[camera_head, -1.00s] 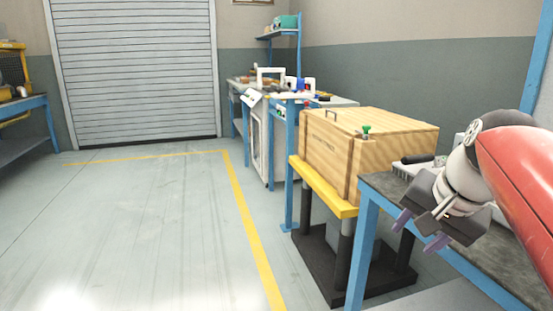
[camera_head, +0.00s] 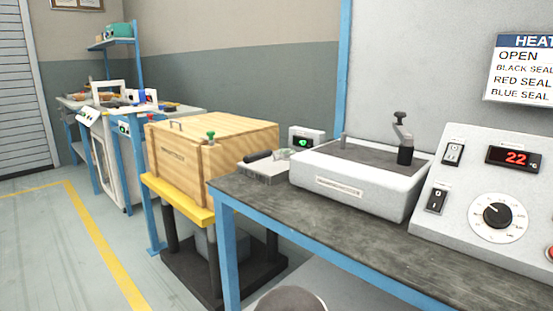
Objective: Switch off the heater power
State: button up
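A grey control box (camera_head: 462,232) stands at the right end of the bench, cut off by the picture edge. Its sloped face has a red display (camera_head: 514,159) reading 22 °C and a round dial with a black knob (camera_head: 497,216). Left of these are an upper rocker switch (camera_head: 453,153) and a lower black rocker switch (camera_head: 436,200), which seems marked 0 and I. The labels are too small to tell which is the heater power, and the rocker positions are unclear. My gripper is out of view.
A light grey device with a crank (camera_head: 404,140) sits left of the box on the dark bench top (camera_head: 330,220). A small unit with a green light (camera_head: 303,142) is behind it. A wooden crate (camera_head: 180,165) stands farther left. A sign (camera_head: 522,70) hangs above.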

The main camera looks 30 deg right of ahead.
aim_at(437, 199)
jog(key=k, duration=0.4)
jog(key=k+z, duration=0.1)
jog(key=z, duration=0.9)
jog(key=k+l+z, duration=0.15)
jog(key=z, duration=0.35)
jog(key=i+j+z, duration=0.1)
jog(key=j+z, duration=0.85)
jog(key=i, duration=0.2)
